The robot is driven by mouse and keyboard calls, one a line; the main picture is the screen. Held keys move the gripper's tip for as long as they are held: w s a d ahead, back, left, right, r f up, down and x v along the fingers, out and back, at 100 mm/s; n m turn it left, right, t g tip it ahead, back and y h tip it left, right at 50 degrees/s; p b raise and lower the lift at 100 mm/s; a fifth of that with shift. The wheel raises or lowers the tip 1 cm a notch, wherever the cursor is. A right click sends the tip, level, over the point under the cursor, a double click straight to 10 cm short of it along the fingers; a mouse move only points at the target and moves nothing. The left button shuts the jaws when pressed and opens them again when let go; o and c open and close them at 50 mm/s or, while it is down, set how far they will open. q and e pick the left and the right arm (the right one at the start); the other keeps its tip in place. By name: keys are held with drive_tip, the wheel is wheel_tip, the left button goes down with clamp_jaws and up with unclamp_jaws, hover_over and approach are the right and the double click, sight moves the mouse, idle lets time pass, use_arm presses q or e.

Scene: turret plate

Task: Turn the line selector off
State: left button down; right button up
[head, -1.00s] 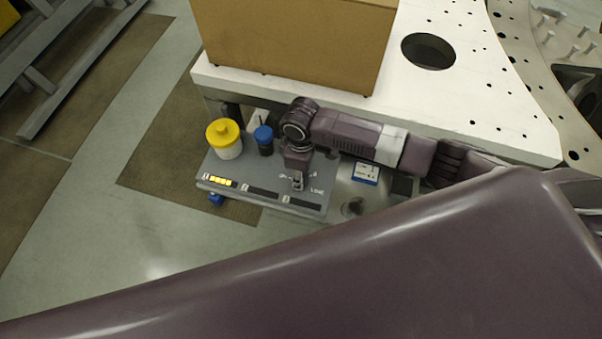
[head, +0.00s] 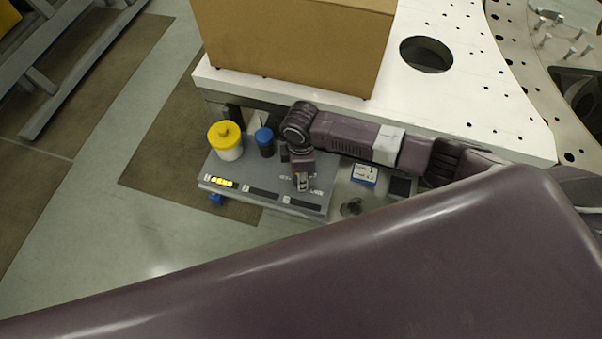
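A grey control panel (head: 225,167) sits at the edge of the white plate, with a row of label strips along its front. The line selector is at the panel's right part, under my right gripper (head: 302,182), and is mostly hidden by it; its setting cannot be read. White marks show beside the gripper. My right arm comes in from the right and its gripper points down at the selector. The fingers are too small to tell whether they are open or shut on it. My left gripper is not in view.
A yellow-capped white jar (head: 226,142) and a blue-capped dark bottle (head: 264,142) stand at the panel's left. A small blue-and-white box (head: 364,174) lies to the right. A cardboard box (head: 290,45) stands on the white plate (head: 470,95). My large arm link fills the foreground.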

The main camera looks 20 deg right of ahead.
drive_tip(key=shift+n+p, duration=0.3)
drive_tip(key=shift+n, duration=1.9)
drive_tip(key=o, duration=1.2)
drive_tip(key=shift+c, duration=0.2)
wheel_tip(320, 180, up, 12)
